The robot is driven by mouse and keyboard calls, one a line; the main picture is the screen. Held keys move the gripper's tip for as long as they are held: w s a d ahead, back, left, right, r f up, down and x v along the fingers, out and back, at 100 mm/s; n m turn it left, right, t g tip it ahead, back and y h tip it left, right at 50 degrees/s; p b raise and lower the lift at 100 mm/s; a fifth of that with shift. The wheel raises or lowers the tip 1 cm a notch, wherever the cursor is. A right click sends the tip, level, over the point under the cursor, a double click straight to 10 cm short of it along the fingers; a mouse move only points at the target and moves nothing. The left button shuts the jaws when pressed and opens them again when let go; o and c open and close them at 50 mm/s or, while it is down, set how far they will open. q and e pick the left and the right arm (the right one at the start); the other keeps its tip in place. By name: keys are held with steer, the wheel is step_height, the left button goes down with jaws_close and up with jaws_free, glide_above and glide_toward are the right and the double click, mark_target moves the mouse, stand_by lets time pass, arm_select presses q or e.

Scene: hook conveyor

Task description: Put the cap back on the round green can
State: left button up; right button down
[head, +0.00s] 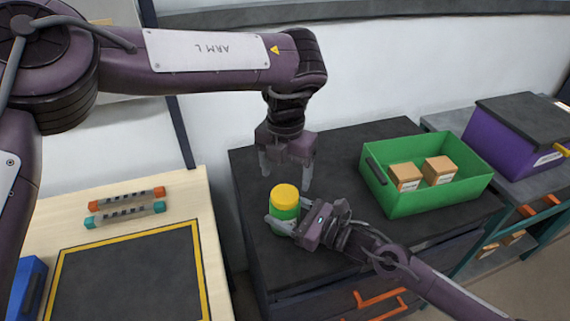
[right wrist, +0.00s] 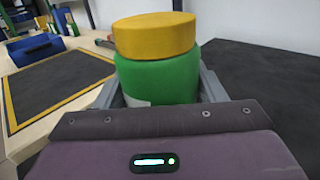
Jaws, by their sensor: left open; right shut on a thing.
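The round green can (head: 283,213) stands near the left part of the dark cabinet top, with the yellow cap (head: 285,194) on its mouth. In the right wrist view the cap (right wrist: 154,36) covers the top of the can (right wrist: 158,78); I cannot tell whether it is fully tight. My right gripper (head: 284,220) is shut around the can's body from the right, one finger on each side. My left gripper (head: 286,177) points down, open and empty, just above and behind the cap. The can's lower part is partly hidden by my right gripper.
A green crate (head: 420,203) holding small cardboard boxes (head: 438,170) stands to the right on the dark cabinet top (head: 335,150). A purple bin (head: 505,140) with a dark lid is farther right. A wooden table (head: 185,200) with a yellow-edged mat lies left, across a gap.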

mark_target(285, 193)
arm_select(q)
steer(key=n, duration=0.3)
steer(key=r+n, duration=0.1)
steer(key=n, duration=0.3)
steer(key=shift+r, duration=0.2)
steer(key=n, duration=0.3)
steer(key=r+n, duration=0.1)
steer(key=n, duration=0.2)
steer(key=shift+a+n, duration=0.1)
steer(key=shift+n, duration=0.2)
steer(key=shift+f, duration=4)
steer(key=c, duration=1)
steer(key=o, duration=1.2)
steer(key=shift+r, duration=0.15)
